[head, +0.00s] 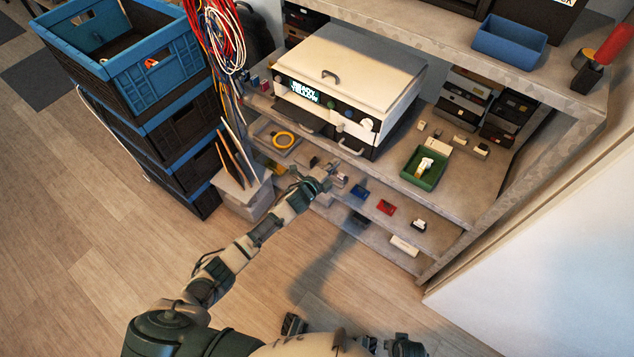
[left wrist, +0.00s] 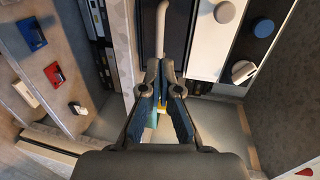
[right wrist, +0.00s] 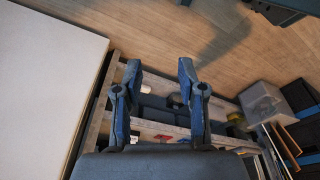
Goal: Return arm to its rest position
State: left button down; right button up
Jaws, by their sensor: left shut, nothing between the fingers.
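My left arm (head: 235,255) reaches from the bottom up to the shelf unit. My left gripper (head: 341,177) is beside the front of the white machine, low near its right-hand handle (head: 350,150). In the left wrist view the left gripper (left wrist: 163,75) is shut with nothing held; the pale handle (left wrist: 160,30) shows just beyond its fingertips, and I cannot tell whether they touch. My right gripper (right wrist: 159,68) shows in the right wrist view, its fingers wide apart and empty, above the floor and shelf edge. I cannot clearly make it out in the head view.
The white machine (head: 348,65) with a lit display stands on the shelf (head: 470,185). Stacked crates (head: 150,110) and hanging cables (head: 222,40) stand left. The floor (head: 100,250) in front is free.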

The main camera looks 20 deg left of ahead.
pick_arm(q)
jog(key=a+f+p+v, duration=0.1)
jog(key=v, duration=0.6)
jog(key=s+a+f+n+g+y+p, duration=0.15)
jog(key=s+f+n+g, duration=0.4)
jog(key=s+f, duration=0.75)
jog(key=s+a+f+n+g+y, duration=0.3)
jog(key=s+f+n, duration=0.6)
jog(key=s+f, duration=0.45)
jog(key=s+f+n+g, duration=0.2)
jog(key=s+f, duration=0.1)
jog(key=s, duration=0.5)
jog(key=s+f+n+g, duration=0.2)
jog(key=s+f+n, duration=0.1)
jog(key=s, duration=0.6)
jog(key=shift+a+f+g+y, duration=0.35)
jog(key=shift+a+f, duration=0.05)
jog(key=shift+f, duration=0.1)
pick_arm(e)
jog(key=s+f, duration=0.3)
jog(key=f, duration=0.4)
jog(key=shift+s+d+f+g, duration=0.25)
jog(key=shift+d+f+g, duration=0.05)
jog(key=shift+f, duration=0.05)
jog(key=shift+w+a+r, duration=0.1)
